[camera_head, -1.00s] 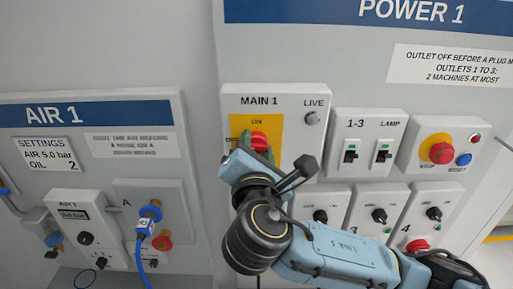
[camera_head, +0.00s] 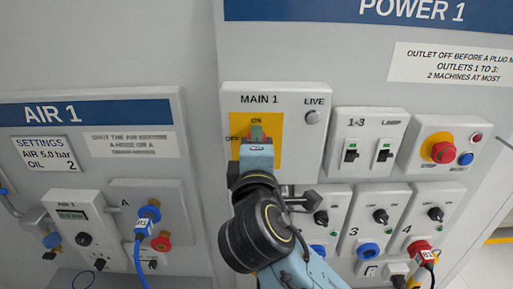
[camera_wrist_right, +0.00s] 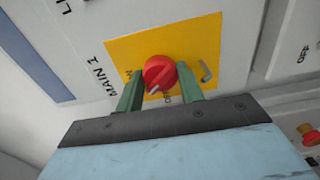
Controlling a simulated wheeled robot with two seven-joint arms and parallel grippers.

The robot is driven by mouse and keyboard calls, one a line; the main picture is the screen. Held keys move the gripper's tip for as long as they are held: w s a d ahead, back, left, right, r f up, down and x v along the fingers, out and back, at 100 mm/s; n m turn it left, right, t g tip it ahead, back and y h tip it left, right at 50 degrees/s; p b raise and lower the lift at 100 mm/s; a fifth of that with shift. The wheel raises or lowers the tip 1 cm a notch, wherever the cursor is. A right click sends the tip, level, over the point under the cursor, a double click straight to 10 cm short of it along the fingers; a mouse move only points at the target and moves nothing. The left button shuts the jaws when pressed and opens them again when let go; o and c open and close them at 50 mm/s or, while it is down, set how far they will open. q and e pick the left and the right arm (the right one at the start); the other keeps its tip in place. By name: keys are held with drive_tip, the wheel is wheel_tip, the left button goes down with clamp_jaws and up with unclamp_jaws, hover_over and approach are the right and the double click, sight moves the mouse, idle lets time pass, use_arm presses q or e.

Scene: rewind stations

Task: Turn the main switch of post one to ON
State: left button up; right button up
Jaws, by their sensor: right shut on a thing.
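The MAIN 1 panel (camera_head: 290,98) of the POWER 1 post carries a yellow plate (camera_head: 272,158) with ON marked at its top and OFF at its left. In the head view my right gripper (camera_head: 256,140) covers nearly all of the switch. In the right wrist view the red round switch knob (camera_wrist_right: 160,70) sits between the two green fingers of my right gripper (camera_wrist_right: 159,88), which is shut on it. A white mark shows on the knob's lower edge; I cannot tell exactly which label it meets. The LIVE lamp (camera_head: 312,117) looks grey. My left gripper is out of view.
Right of MAIN 1 are the 1-3 and LAMP breakers (camera_head: 368,150) and a red emergency button (camera_head: 442,152). Several outlet boxes with small black switches stand below, one with a red plug (camera_head: 421,252). The AIR 1 panel (camera_head: 90,110) is at left.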

drive_tip(key=m, duration=0.3)
drive_tip(key=shift+f+m, duration=0.1)
drive_tip(key=shift+m, duration=0.3)
drive_tip(key=shift+m+b, duration=0.5)
drive_tip(key=shift+m, duration=1.4)
drive_tip(key=o, duration=1)
drive_tip(key=shift+s, duration=0.1)
